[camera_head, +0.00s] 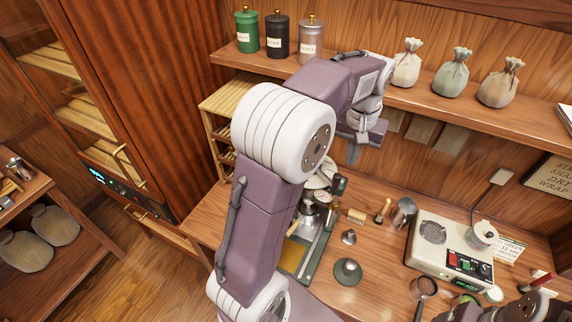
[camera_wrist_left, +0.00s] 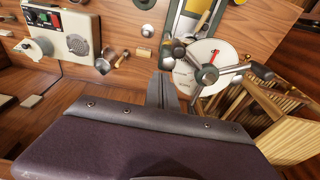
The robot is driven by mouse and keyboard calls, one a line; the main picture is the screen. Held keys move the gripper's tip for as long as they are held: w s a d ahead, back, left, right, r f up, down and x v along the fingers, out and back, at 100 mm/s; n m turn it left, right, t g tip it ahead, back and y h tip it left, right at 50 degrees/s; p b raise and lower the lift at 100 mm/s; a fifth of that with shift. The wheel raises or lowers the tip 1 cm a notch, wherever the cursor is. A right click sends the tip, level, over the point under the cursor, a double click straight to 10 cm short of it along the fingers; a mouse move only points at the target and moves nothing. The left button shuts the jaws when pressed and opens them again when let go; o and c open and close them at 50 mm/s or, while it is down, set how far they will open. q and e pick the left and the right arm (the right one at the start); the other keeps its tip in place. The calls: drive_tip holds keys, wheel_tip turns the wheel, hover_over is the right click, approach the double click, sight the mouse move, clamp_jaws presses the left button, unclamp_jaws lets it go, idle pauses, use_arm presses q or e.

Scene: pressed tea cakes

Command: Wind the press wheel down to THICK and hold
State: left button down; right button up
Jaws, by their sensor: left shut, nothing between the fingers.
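The press (camera_head: 306,225) stands on the counter, partly hidden behind my left arm. In the left wrist view its wheel (camera_wrist_left: 228,75) has grey spokes with round knobs, in front of a white dial (camera_wrist_left: 196,77) with a red mark near the top. The dial's words are too small to read. My left gripper (camera_head: 353,154) is shut and empty, pointing down in front of the wall above the press. In the left wrist view its fingers (camera_wrist_left: 161,88) are beside the wheel, with no clear contact. My right gripper's fingers do not show.
A cream machine (camera_head: 449,255) with a round grille stands right of the press. A metal cone (camera_head: 347,272), a brush (camera_head: 383,210) and a metal cup (camera_head: 404,212) are between them. A shelf (camera_head: 400,93) with canisters and cloth bags runs above. A slatted wooden rack (camera_wrist_left: 262,108) is close to the wheel.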

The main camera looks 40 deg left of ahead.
sight(333, 181)
use_arm(q)
drive_tip(key=shift+f, duration=0.15)
drive_tip(key=shift+f+b, duration=1.75)
drive_tip(key=shift+f, duration=0.5)
drive_tip(key=shift+s, duration=0.1)
drive_tip(key=shift+s+a+b, duration=0.2)
drive_tip(key=shift+s+b, duration=0.15)
drive_tip(key=shift+s, duration=0.35)
drive_tip(key=shift+s+a+b, duration=0.2)
drive_tip(key=shift+s+b, duration=0.1)
drive_tip(key=shift+s, duration=0.35)
drive_tip(key=shift+s+a+r, duration=0.1)
drive_tip(key=shift+s+a, duration=0.05)
drive_tip(key=shift+s, duration=0.45)
drive_tip(key=shift+s+a, duration=0.1)
drive_tip(key=shift+s, duration=0.45)
drive_tip(key=shift+b, duration=0.3)
